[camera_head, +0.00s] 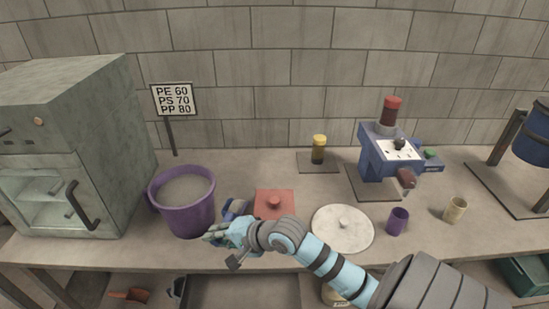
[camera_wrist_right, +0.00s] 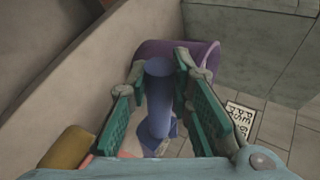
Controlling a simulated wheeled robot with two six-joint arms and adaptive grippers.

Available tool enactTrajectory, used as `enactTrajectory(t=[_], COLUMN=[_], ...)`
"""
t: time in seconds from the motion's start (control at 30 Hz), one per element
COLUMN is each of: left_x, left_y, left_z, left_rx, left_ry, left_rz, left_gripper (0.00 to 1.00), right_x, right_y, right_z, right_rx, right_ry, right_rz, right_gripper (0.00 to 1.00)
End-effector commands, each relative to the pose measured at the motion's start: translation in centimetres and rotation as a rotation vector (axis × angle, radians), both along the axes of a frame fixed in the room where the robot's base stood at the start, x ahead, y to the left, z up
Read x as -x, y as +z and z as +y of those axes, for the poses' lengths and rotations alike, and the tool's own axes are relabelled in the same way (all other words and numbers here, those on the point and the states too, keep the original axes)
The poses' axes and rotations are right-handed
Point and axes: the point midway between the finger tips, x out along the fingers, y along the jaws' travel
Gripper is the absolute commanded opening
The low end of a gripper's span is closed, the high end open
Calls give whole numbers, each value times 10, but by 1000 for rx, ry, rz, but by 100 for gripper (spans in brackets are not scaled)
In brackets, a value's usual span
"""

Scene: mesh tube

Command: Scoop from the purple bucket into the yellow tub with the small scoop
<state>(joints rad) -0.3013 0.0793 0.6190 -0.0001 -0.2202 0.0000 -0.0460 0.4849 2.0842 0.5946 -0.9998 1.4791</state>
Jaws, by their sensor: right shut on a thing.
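The purple bucket (camera_head: 186,222) stands on the bench left of centre, filled near its rim with pale grey material; a purple curved wall also shows in the right wrist view (camera_wrist_right: 205,55). My right gripper (camera_head: 212,236) is just right of the bucket, at its front side. It is shut on a blue scoop, whose round handle (camera_wrist_right: 158,98) shows between the green finger pads. The scoop's blue part (camera_head: 236,208) shows beside the bucket in the head view. A small pale yellow tub (camera_head: 456,209) stands at the right. My left gripper is not in view.
A grey oven (camera_head: 75,140) is at the left, a sign (camera_head: 172,100) behind. A blue machine (camera_head: 385,160) stands at the back right.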

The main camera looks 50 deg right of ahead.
Motion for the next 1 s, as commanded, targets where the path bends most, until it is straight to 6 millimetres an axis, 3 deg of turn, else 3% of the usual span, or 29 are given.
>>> enactTrajectory(t=[0.27, 0.5, 0.8, 1.0], left_x=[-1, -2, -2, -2], left_y=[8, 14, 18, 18], left_z=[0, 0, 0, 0], left_rx=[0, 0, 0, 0], left_ry=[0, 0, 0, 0], left_rz=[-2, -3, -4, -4], left_gripper=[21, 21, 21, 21], right_x=[-35, -56, -68, -68], right_y=[-14, -22, -20, -20], right_z=[-9, 2, 23, 23], right_rx=[-13, -18, -16, -14], right_ry=[-279, -487, -629, -635], right_rz=[3, 3, 3, 1], right_gripper=[0, 0, 0, 0])
